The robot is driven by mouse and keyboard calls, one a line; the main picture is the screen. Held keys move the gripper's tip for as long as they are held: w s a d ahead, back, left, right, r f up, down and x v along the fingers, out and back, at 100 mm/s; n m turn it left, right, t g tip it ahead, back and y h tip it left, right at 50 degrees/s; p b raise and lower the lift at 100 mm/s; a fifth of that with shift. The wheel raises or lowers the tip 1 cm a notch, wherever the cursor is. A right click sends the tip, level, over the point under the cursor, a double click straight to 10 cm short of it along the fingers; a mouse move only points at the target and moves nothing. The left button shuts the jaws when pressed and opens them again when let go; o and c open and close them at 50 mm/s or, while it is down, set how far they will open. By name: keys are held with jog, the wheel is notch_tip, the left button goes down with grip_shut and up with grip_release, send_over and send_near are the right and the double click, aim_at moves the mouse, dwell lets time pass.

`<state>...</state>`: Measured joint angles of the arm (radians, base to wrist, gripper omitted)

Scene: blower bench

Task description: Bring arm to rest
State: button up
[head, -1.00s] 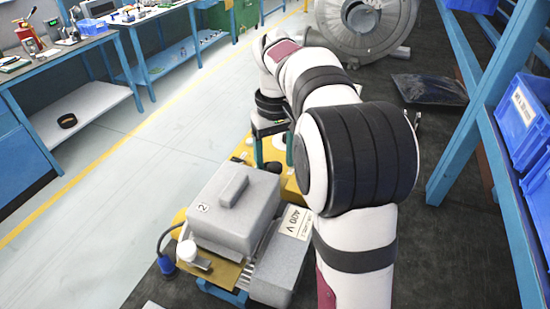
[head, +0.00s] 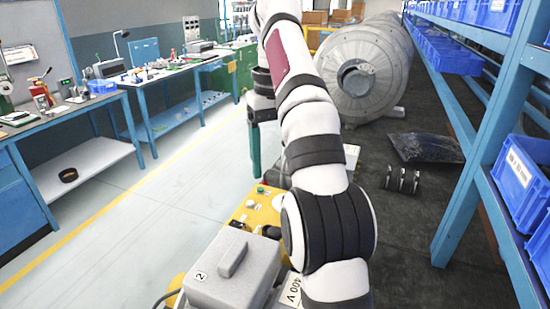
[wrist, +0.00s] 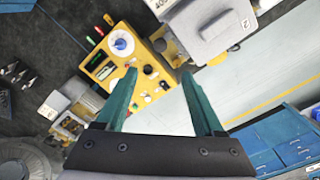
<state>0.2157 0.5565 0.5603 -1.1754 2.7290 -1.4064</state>
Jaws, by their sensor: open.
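My gripper (head: 255,150) hangs with its teal fingers pointing down, raised above the floor beyond the yellow control panel (head: 238,212). The fingers also show in the wrist view (wrist: 160,75), spread apart with nothing between them, so it is open. Beneath them the wrist view shows the yellow panel (wrist: 165,102) with a blue-and-white round knob (wrist: 121,43), small buttons and a dark display. My white and black arm covers part of the panel in the head view.
A grey box marked 2 (head: 232,272) stands beside the panel. A large grey blower (head: 365,75) stands behind. A blue rack with blue bins (head: 520,170) is on the right. Blue workbenches (head: 75,110) line the left. Open floor (head: 150,215) lies between.

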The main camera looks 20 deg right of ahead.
dwell(0.3)
jog(key=s+a+f+m, duration=0.2)
jog(key=s+a+f, duration=0.2)
jog(key=s+f, duration=0.3)
jog(key=s+a+f+m+y, duration=0.1)
jog(key=s+a+f, duration=0.3)
jog(key=s, duration=0.8)
jog(key=s+a+f+m, duration=0.2)
jog(key=s+a+f, duration=0.2)
jog(key=s+f, duration=0.5)
jog(key=shift+s+a+f+m+y, duration=0.25)
jog(key=shift+a+f+m+y, duration=0.05)
jog(key=shift+m+y, duration=0.1)
